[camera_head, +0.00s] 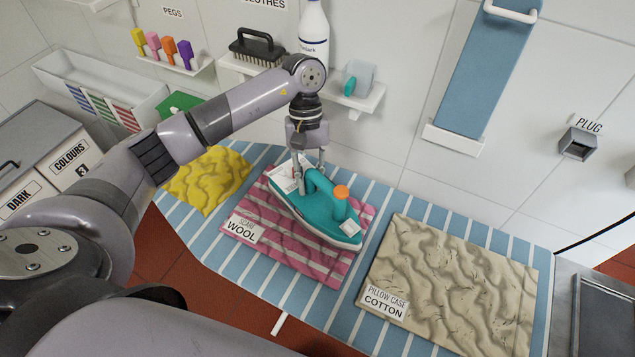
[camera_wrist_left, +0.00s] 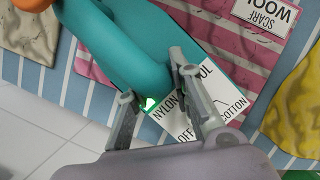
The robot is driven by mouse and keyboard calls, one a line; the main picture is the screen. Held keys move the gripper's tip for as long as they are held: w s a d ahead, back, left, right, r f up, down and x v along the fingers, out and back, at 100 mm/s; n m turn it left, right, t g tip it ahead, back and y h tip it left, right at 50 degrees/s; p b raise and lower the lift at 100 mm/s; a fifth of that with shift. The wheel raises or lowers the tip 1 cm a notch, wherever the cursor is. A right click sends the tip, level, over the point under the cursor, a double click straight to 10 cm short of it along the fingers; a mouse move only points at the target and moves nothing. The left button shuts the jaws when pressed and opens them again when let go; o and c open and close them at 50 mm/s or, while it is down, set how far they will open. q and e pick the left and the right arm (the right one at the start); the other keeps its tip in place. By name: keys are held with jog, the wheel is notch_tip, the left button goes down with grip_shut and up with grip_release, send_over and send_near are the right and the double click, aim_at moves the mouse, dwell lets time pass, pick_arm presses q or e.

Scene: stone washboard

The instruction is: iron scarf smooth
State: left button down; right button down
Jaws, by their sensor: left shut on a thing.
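The pink striped scarf (camera_head: 300,247), labelled "SCARF WOOL", lies wrinkled on the blue striped ironing board (camera_head: 225,240). A teal iron (camera_head: 320,205) with an orange cap rests on or just above the scarf; the exact gap cannot be told. My left gripper (camera_head: 310,185) is shut on the iron's handle from above. In the left wrist view the fingers (camera_wrist_left: 157,90) straddle the teal handle (camera_wrist_left: 115,55), beside a dial label reading "NYLON", "COTTON" and "OFF", and a small green light shows. My right gripper is not in view.
A yellow wrinkled cloth (camera_head: 207,178) lies left of the scarf and a beige pillow case (camera_head: 455,280), labelled "COTTON", lies right. Wall shelves hold pegs, a brush (camera_head: 257,47) and a white bottle (camera_head: 314,35). A plug socket (camera_head: 579,143) is on the right wall.

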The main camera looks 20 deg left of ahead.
aim_at(278, 179)
pick_arm(q)
jog(key=shift+a+b, duration=0.45)
jog(key=shift+a, duration=0.4)
jog(key=shift+w+a+f+b, duration=0.1)
jog(key=shift+a+b, duration=1.15)
jog(key=shift+a, duration=0.3)
jog(key=shift+a+b, duration=1.1)
jog(key=shift+a, duration=0.7)
jog(key=shift+w+a, duration=0.1)
jog(key=shift+a, duration=0.3)
